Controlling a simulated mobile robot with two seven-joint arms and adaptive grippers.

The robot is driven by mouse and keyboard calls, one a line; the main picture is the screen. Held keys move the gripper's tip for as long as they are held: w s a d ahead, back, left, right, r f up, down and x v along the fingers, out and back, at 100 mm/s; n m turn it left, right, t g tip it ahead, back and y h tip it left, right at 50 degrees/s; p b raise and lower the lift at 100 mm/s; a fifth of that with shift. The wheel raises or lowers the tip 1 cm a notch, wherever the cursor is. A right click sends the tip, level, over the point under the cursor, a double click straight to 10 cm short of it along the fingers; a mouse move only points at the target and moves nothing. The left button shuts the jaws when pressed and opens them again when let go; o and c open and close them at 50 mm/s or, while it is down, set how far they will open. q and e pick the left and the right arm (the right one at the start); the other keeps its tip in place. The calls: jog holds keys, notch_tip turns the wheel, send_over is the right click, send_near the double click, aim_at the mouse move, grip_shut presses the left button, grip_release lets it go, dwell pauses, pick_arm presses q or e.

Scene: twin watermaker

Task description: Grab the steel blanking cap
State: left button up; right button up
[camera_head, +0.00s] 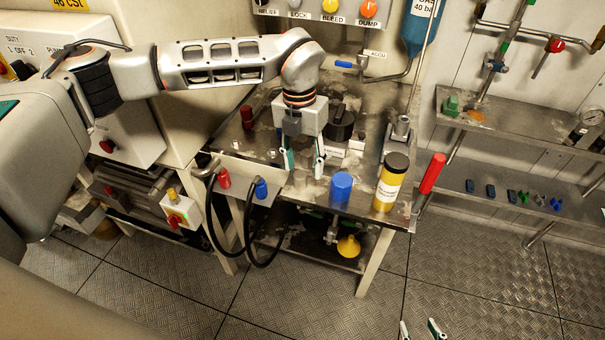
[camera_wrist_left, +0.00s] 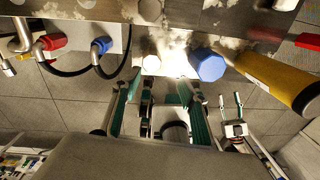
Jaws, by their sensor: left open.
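A small steel cap (camera_head: 300,179), which looks like the blanking cap, stands on the metal workbench (camera_head: 345,211) near its front edge. It appears as a bright round top (camera_wrist_left: 151,63) in the left wrist view. My left gripper (camera_head: 304,172) points down over the bench with its fingers spread. In the left wrist view the cap shows just beyond the left gripper's fingertips (camera_wrist_left: 160,84), within the gap and nearer the left finger. I cannot tell whether it touches a finger. My right gripper (camera_head: 420,330) is open and empty, low at the bottom edge.
A blue cap (camera_head: 342,187) stands close right of the left gripper, then a yellow bottle (camera_head: 391,185) and a red handle (camera_head: 433,173). Red and blue hose fittings (camera_head: 262,189) stick out at front left. Open floor lies in front.

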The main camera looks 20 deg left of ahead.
aim_at(300, 175)
pick_arm(q)
jog(key=shift+w+a+r+y, duration=0.2)
jog(key=shift+w+a, duration=0.1)
jog(key=shift+a, duration=0.15)
jog(key=shift+w+a+r+y, duration=0.15)
jog(key=shift+w+a, duration=0.1)
jog(key=shift+a, duration=0.15)
jog(key=shift+w+a+f, duration=0.1)
jog(key=shift+w+a, duration=0.05)
jog(key=shift+a, duration=0.05)
jog(key=f, duration=0.7)
jog(key=shift+d+f, duration=0.15)
jog(key=shift+d, duration=0.25)
jog(key=shift+c, duration=0.4)
jog(key=c, duration=1.1)
